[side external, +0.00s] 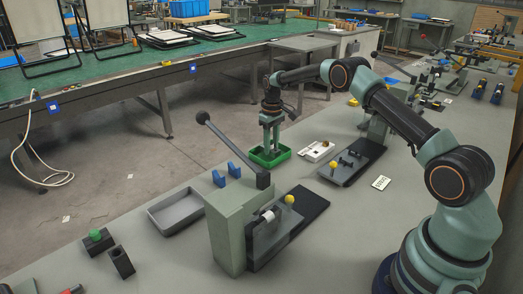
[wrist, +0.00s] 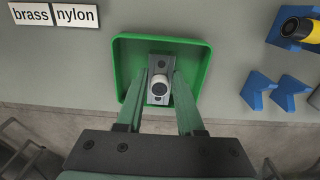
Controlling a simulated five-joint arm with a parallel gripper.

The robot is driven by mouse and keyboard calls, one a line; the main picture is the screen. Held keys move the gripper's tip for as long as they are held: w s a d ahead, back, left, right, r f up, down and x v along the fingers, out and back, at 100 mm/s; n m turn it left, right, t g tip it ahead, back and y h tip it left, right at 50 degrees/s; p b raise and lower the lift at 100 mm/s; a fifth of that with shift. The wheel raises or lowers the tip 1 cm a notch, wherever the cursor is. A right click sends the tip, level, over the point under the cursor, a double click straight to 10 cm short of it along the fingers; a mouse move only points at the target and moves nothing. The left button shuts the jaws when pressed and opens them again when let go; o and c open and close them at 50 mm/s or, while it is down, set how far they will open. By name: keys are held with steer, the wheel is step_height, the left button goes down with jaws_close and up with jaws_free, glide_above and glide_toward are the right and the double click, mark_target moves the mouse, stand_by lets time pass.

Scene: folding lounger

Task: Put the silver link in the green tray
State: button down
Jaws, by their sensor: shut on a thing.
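The green tray (side external: 284,157) sits on the grey bench near its far edge in the side view. It fills the upper middle of the wrist view (wrist: 124,65). My gripper (side external: 269,149) points down over the tray with its fingertips low, at about rim height. In the wrist view my gripper (wrist: 161,80) is shut on the silver link (wrist: 160,64), a grey bar with a pale round end facing the camera. The link is within the tray's outline. Whether it touches the tray floor I cannot tell. The link is hidden in the side view.
Blue blocks (side external: 234,170) stand near the tray. An empty grey tray (side external: 160,216) and a lever press (side external: 232,220) are closer. A "brass nylon" label (wrist: 54,15) lies upper left in the wrist view.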

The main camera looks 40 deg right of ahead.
steer(key=shift+f, duration=0.65)
steer(key=shift+f, duration=0.1)
steer(key=c, duration=0.5)
jaws_free()
steer(key=shift+f, duration=0.1)
